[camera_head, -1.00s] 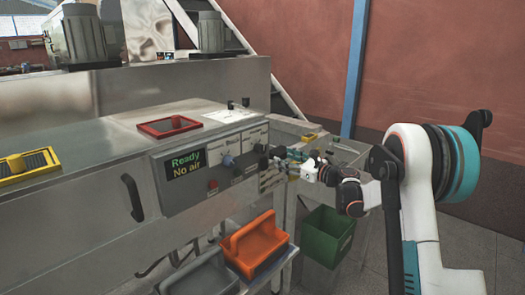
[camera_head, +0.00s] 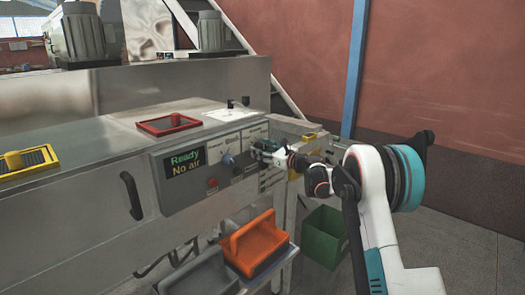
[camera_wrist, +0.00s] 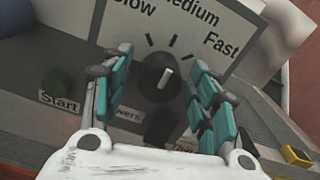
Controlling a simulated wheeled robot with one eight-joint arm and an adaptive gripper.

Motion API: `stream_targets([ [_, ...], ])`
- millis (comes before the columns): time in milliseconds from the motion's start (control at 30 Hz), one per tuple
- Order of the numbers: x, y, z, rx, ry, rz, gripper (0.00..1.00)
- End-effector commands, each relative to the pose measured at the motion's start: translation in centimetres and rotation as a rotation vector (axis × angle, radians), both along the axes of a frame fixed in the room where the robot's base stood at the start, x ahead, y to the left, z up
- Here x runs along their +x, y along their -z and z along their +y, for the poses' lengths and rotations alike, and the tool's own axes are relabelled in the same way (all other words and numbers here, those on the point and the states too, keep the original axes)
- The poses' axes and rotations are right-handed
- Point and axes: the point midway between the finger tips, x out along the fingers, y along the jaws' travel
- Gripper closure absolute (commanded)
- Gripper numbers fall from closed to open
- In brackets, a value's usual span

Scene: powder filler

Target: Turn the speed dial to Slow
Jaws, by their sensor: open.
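The speed dial (camera_wrist: 160,77) is a round black knob with a white pointer line, in the middle of the wrist view. The line points up and slightly right, towards the middle tick under Medium. The labels Slow, Medium and Fast are on the plate (camera_wrist: 208,38) above it, with Slow at upper left. My gripper (camera_wrist: 162,88) is open, its teal-padded fingers to the left and right of the dial with gaps visible. In the head view my gripper (camera_head: 262,152) is at the right part of the control panel and hides the dial.
The control panel has a display (camera_head: 186,163) reading "Ready / No air", a red button (camera_head: 212,183) and a blue-grey knob (camera_head: 228,160). A Start label (camera_wrist: 60,102) lies left of my fingers. Orange (camera_head: 254,243) and green (camera_head: 323,236) bins stand below.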

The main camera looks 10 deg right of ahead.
Motion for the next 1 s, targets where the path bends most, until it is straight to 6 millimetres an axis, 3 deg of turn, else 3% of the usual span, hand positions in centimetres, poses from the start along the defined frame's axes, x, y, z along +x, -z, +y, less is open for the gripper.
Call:
stream_targets([
  [100,-0.02,-0.01,-0.01,0.0,0.0,0.0,0.48],
  [300,-0.03,-0.01,-0.02,0.0,0.0,0.0,0.9],
  [667,-0.04,0.02,-0.03,-0.025,0.0,-0.018,0.9],
  [1000,-0.03,0.07,-0.05,-0.195,-0.001,-0.141,0.9],
])
